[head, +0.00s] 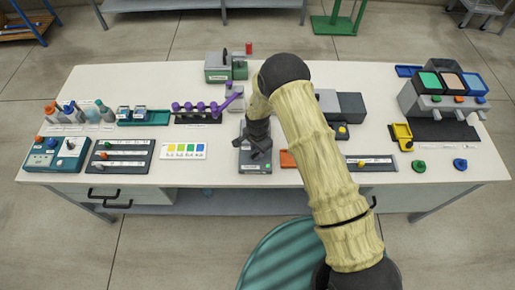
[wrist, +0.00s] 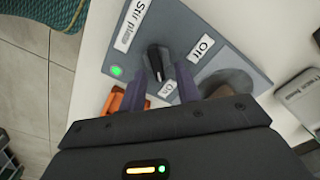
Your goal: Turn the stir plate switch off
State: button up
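The stir plate (head: 255,166) is a grey box near the front middle of the bench. In the wrist view its grey panel (wrist: 215,45) carries a "Stir plate" label, an "Off" label, an "On" label and a lit green lamp (wrist: 116,71). The switch (wrist: 157,57) is a black lever whose near end lies by the "On" label. My gripper (wrist: 168,75) is open, with one dark finger on each side of the switch's near end. I cannot tell whether either finger touches it. In the head view my gripper (head: 258,148) is over the stir plate and hides its switch.
An orange item (head: 289,159) lies just right of the stir plate. A colour card (head: 184,150) lies to the left, with a rack of purple-capped items (head: 196,116) behind it. A grey machine (head: 342,106) stands behind right.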

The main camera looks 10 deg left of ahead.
jog(key=shift+c, duration=0.4)
grip_shut()
